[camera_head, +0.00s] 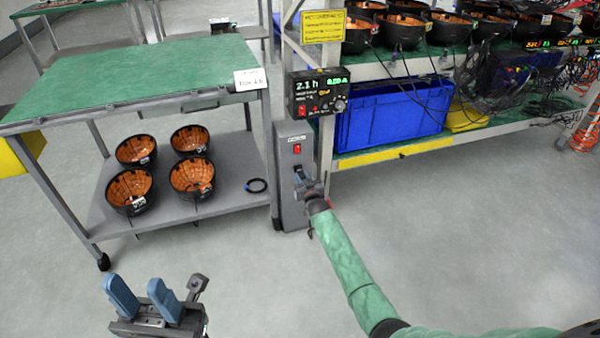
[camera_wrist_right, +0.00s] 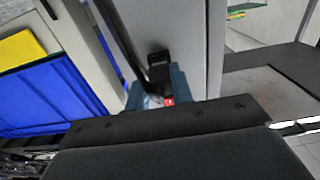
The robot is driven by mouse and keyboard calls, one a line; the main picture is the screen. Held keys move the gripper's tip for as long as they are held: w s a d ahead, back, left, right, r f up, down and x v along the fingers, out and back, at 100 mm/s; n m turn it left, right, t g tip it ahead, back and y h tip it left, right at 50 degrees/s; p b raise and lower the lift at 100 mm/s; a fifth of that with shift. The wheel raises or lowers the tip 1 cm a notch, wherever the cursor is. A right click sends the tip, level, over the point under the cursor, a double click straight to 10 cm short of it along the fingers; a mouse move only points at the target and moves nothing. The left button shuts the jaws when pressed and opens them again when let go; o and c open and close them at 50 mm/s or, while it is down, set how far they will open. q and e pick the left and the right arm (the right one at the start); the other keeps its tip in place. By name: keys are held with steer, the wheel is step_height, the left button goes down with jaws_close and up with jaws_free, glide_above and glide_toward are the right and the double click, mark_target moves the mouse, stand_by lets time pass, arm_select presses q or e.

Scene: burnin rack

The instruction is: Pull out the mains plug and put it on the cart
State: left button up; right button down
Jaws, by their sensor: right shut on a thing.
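The black mains plug (camera_wrist_right: 159,62) is at the front face of the grey power box (camera_head: 292,150), below its red switch. In the wrist view its dark cable runs up to the left. My right gripper (camera_head: 306,184) is at the plug in front of the box; its blue fingers (camera_wrist_right: 158,92) are shut on the plug. The plug looks to be against the box, but whether it is fully seated is hidden. The cart (camera_head: 150,72) with a green top stands to the left. My left gripper (camera_head: 142,298) is open and empty, low in front of the cart.
The cart's top is mostly clear, with a white sign (camera_head: 250,79) at its right edge. A control panel (camera_head: 318,92) and a blue bin (camera_head: 392,118) are at the rack.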

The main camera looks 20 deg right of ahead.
steer(key=shift+s+d+p, duration=0.1)
steer(key=shift+s+p, duration=1.6)
steer(key=shift+s, duration=0.55)
